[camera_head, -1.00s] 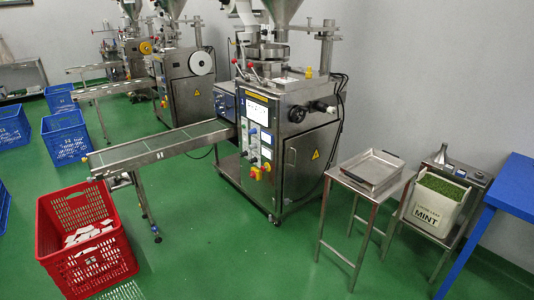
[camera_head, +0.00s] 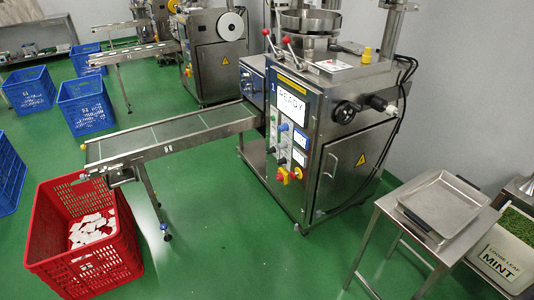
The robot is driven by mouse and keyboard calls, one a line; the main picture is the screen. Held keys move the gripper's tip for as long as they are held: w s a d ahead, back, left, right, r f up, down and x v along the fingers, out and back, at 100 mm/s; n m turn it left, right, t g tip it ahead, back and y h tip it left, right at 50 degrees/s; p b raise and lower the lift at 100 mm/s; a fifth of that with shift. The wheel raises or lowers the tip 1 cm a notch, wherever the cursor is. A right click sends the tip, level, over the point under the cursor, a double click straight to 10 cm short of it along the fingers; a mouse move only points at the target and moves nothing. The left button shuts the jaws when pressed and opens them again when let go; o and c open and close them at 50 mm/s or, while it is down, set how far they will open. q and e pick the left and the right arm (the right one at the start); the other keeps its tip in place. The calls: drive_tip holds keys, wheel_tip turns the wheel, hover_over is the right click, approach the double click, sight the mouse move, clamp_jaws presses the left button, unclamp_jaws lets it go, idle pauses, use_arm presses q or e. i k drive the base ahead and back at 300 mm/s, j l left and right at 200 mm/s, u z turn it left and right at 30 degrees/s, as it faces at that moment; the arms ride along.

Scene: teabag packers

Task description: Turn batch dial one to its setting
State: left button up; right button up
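The nearest packing machine (camera_head: 345,165) stands right of centre, with a "1" on its front panel. Its lit screen (camera_head: 292,104) reads "READY". Below the screen are a blue knob (camera_head: 284,127), smaller dark controls and two small bright displays (camera_head: 300,140). A red-and-yellow knob (camera_head: 298,173) sits near the panel's bottom. The controls are too small for me to tell which is batch dial one or where it points. Neither of my grippers is in view.
A conveyor (camera_head: 180,137) runs left from the machine. A red crate (camera_head: 85,270) with white packets stands at front left, blue crates (camera_head: 85,105) behind. A steel stand with a tray (camera_head: 440,205) and a mint tub (camera_head: 500,262) are at right. Green floor before the machine is open.

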sight(271, 150)
drive_tip(key=i+j, duration=0.45)
drive_tip(key=i+j+u, duration=0.15)
drive_tip(key=i+j, duration=0.25)
drive_tip(key=i, duration=0.25)
